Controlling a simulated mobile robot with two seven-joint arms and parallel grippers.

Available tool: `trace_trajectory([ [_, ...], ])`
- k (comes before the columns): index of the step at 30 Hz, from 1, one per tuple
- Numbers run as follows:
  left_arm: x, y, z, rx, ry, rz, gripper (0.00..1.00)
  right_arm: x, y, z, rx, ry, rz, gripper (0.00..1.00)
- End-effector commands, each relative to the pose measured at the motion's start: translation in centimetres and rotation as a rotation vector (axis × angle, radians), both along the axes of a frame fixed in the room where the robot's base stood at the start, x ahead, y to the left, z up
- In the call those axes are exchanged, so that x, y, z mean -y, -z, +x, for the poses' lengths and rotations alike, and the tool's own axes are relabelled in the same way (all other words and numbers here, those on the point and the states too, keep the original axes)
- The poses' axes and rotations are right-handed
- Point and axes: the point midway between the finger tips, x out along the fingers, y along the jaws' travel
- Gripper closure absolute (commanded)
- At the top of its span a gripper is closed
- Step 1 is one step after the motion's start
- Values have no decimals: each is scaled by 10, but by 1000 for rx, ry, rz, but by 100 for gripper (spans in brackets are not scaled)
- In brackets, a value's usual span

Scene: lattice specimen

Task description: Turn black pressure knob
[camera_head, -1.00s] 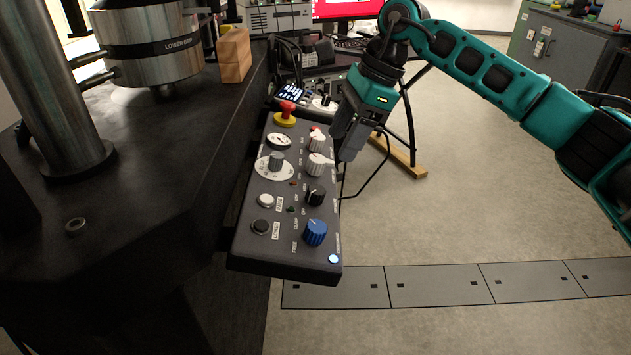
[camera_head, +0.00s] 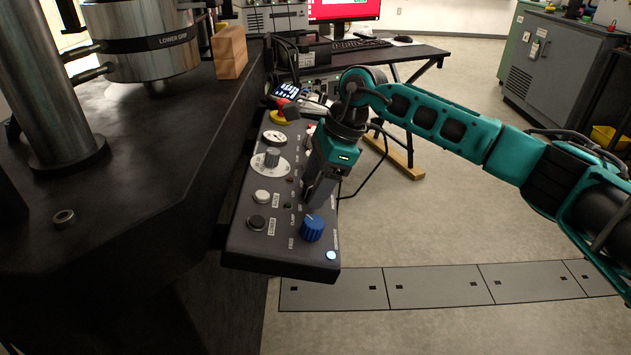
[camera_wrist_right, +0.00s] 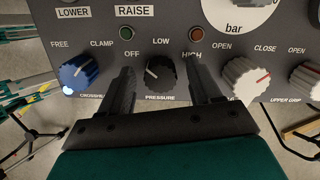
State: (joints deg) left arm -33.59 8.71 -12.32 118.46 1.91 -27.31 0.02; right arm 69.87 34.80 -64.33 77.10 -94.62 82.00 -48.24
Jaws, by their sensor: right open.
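The black pressure knob (camera_wrist_right: 166,73) shows in the right wrist view, with OFF, LOW and HIGH marked around it and PRESSURE below it. My right gripper (camera_wrist_right: 163,78) is open, with one finger on each side of the knob; I cannot tell whether they touch it. In the head view my right gripper (camera_head: 318,200) is over the control panel (camera_head: 285,258) and hides the black knob. My left gripper is not in view.
A blue knob (camera_head: 313,228) sits close beside the gripper; white knobs (camera_wrist_right: 245,78) lie on its other side. A red emergency button (camera_head: 287,109) is at the panel's far end. A dark machine table (camera_head: 150,190) borders the panel on the left.

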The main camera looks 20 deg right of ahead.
Motion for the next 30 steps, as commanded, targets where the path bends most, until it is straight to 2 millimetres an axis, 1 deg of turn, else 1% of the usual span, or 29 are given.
trace_trajectory([
  [1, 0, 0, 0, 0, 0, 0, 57, 0, 0, 0, 0, 0, 0, 40],
  [2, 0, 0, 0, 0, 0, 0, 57, 0, 0, 0, 0, 0, 0, 43],
  [15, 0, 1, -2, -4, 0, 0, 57, 0, -1, 0, 0, 0, 0, 85],
  [18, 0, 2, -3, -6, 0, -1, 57, 0, -1, 0, 0, 0, 0, 93],
  [25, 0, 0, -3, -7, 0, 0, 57, 0, -1, 0, -6, 21, 2, 93],
  [30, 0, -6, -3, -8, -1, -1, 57, 1, -2, 0, -23, 89, 7, 93],
])
